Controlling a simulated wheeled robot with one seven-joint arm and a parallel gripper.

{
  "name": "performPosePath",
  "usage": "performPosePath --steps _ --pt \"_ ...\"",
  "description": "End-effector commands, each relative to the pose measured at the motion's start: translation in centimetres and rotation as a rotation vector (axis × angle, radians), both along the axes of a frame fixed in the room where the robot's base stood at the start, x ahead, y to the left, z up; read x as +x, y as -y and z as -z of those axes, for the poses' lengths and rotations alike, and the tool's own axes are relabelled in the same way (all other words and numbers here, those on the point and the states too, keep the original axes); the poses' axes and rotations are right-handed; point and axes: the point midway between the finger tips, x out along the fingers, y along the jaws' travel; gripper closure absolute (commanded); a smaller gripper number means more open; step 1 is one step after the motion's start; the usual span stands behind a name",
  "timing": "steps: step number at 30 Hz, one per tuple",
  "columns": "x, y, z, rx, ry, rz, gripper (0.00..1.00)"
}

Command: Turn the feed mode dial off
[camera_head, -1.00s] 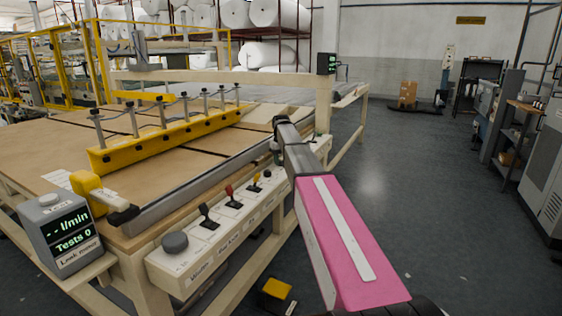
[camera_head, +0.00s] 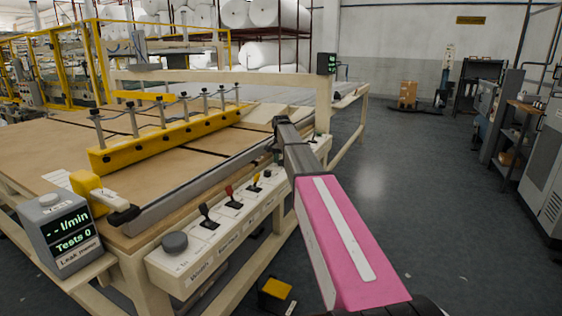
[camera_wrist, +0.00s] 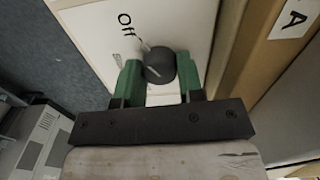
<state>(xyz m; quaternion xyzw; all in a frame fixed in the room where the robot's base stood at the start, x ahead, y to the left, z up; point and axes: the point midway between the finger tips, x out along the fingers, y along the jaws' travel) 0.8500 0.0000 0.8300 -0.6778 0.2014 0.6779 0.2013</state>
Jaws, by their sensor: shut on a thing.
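In the wrist view, a dark round dial knob (camera_wrist: 159,65) sits on a white panel face (camera_wrist: 96,30) with the printed word "Off" and some marks beside it. My gripper (camera_wrist: 158,84) has its two green fingers on either side of the knob, shut on it. In the head view, my pink arm reaches to the far end of the cream control panel (camera_head: 222,232), and my gripper (camera_head: 278,148) is mostly hidden behind my arm there. The dial itself cannot be made out in the head view.
The panel also carries a dark round knob (camera_head: 175,243) and black, red and yellow levers. A yellow clamp bar (camera_head: 165,138) lies across the table. A leak meter (camera_head: 60,235) stands at the left. The floor at the right is open.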

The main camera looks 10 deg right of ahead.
Motion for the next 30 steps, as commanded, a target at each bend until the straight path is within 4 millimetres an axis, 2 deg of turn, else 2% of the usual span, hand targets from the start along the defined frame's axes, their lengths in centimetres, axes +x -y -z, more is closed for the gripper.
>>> performPosePath --steps 20,21,23,24,30 --pt "0.01 0.01 -0.02 0.000 0.000 0.068 0.89" --pt "0.01 0.01 -0.02 0.000 0.000 0.068 0.62" --pt "0.01 0.01 -0.02 0.000 0.000 0.067 0.42" --pt "0.01 0.01 -0.02 0.000 0.000 0.067 0.40" --pt "0.00 0.00 -0.01 0.000 0.000 0.066 0.40"
